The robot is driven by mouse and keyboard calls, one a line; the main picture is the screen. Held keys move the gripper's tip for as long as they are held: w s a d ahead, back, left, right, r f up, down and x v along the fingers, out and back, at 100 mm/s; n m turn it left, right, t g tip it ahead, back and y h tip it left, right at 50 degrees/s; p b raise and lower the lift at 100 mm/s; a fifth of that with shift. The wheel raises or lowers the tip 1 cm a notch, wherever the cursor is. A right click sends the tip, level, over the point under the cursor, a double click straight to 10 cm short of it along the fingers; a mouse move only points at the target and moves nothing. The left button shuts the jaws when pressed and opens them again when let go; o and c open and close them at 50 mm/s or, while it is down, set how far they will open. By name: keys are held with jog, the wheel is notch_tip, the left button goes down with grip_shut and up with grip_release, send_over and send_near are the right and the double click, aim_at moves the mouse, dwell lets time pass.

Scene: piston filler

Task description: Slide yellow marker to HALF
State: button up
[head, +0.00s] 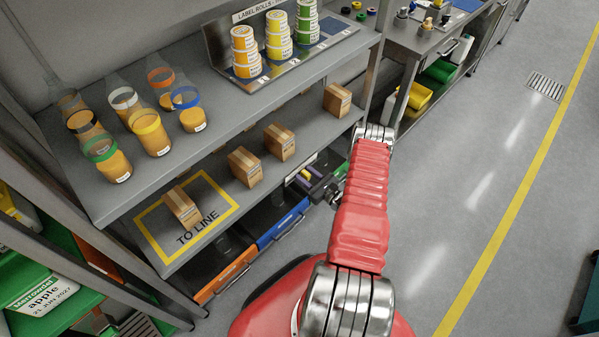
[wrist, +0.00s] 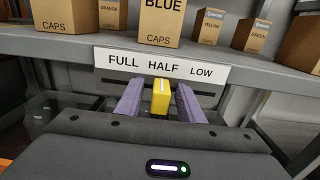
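The yellow marker (wrist: 161,98) is a small upright block with a pale line on its front. It sits in a dark slot below the white FULL, HALF, LOW label (wrist: 161,66) on the shelf's front edge, and appears under the word HALF. My gripper (wrist: 160,100) has its purple fingers on either side of the marker, with a narrow gap showing on each side, so it looks open. Whether the fingertips reach past the marker's face is unclear.
Cardboard cap boxes (head: 246,167) stand on the shelf above the label. Blue (head: 283,226) and orange (head: 228,273) bins sit below. Filled jars and label rolls (head: 244,52) stand on the upper shelf. The floor to the right is clear.

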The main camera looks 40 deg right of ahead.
jog(key=shift+s, duration=0.1)
jog(key=shift+s+d, duration=0.15)
jog(key=shift+s, duration=0.5)
jog(key=s+d, duration=0.1)
jog(key=s, duration=1.1)
jog(key=shift+s+d+f, duration=0.1)
